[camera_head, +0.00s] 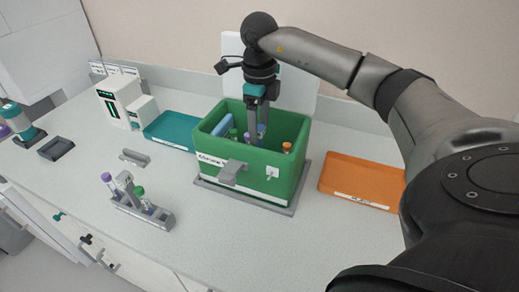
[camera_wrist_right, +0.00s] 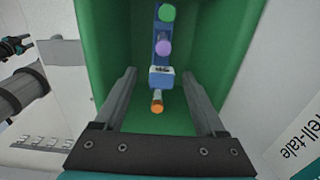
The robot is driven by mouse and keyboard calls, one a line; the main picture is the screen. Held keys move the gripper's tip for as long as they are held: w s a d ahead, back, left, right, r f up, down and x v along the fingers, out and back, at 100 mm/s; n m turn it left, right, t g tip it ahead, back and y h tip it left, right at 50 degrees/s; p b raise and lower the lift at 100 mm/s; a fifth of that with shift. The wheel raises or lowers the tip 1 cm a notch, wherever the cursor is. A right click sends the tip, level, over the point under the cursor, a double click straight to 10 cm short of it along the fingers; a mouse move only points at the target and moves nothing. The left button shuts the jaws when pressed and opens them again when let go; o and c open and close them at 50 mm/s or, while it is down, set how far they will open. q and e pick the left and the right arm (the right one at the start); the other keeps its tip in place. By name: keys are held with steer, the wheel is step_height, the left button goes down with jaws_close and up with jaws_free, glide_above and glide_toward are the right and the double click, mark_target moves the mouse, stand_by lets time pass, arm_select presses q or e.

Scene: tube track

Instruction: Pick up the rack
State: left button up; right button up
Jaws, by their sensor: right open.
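A green open-topped box (camera_head: 282,186) stands on a grey base at the middle of the bench. Inside it is a narrow blue rack (camera_wrist_right: 161,76) with tubes: a green cap (camera_wrist_right: 166,13), a purple cap (camera_wrist_right: 162,47) and an orange cap (camera_wrist_right: 157,107) show in the right wrist view. My right gripper (camera_head: 258,122) points down into the box, with its fingers apart on either side of the blue rack and nothing visibly held. The rack's lower part is hidden. A second, grey rack (camera_head: 142,208) with purple- and green-capped tubes stands outside, front left. My left gripper is not identifiable.
An orange tray (camera_head: 361,183) lies right of the box, a teal tray (camera_head: 170,131) left behind it. A white device (camera_head: 120,100) stands further back left. The box walls rise close around my right fingers. Bench in front of the box is clear.

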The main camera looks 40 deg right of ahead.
mark_target(259, 138)
step_height(259, 138, down, 4)
steer(key=shift+d+f, duration=0.1)
steer(key=shift+f, duration=0.05)
steer(key=shift+c, duration=0.3)
jaws_close()
steer(key=shift+w, duration=0.1)
stand_by(0.3)
